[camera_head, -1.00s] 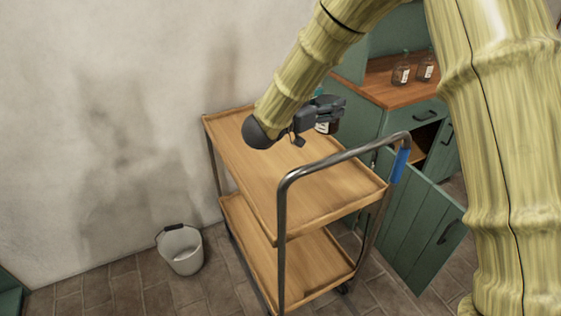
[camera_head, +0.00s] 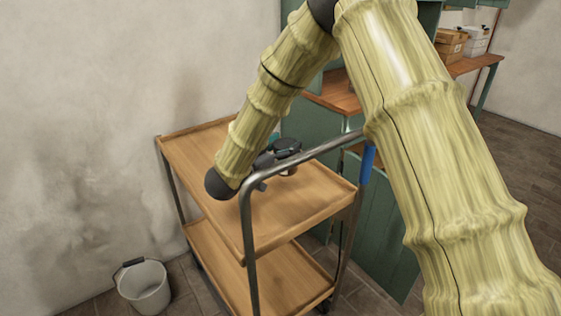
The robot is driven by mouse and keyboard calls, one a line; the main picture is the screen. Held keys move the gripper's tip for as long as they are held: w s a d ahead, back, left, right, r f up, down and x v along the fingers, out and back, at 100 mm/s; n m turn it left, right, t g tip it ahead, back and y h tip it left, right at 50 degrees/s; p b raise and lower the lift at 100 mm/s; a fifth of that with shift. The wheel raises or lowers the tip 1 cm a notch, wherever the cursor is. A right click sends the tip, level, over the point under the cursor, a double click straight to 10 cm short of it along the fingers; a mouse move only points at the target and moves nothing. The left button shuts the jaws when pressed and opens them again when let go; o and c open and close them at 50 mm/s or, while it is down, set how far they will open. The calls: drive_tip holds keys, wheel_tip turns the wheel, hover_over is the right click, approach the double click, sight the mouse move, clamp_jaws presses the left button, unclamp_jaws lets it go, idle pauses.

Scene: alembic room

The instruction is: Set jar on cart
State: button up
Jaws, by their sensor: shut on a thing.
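The cart (camera_head: 190,150) has two wooden trays and a bent metal handle (camera_head: 300,155) at its near side. My gripper (camera_head: 287,155) is over the cart's upper tray, behind the handle, and is shut on the jar (camera_head: 289,171). Only a small dark and pale part of the jar shows below the gripper. The rest of the jar is hidden by the gripper and the handle. I cannot tell whether the jar touches the tray.
A white bucket (camera_head: 146,288) stands on the floor left of the cart. A green cabinet (camera_head: 385,235) with a wooden top stands close behind the cart. A wooden table (camera_head: 475,63) with boxes is at the far right. The visible upper tray is otherwise bare.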

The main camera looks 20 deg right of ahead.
drive_tip(key=shift+f, duration=2.1)
drive_tip(key=shift+f, duration=0.1)
drive_tip(key=o, duration=1.1)
drive_tip(key=v, duration=1.2)
drive_tip(key=shift+s, duration=0.1)
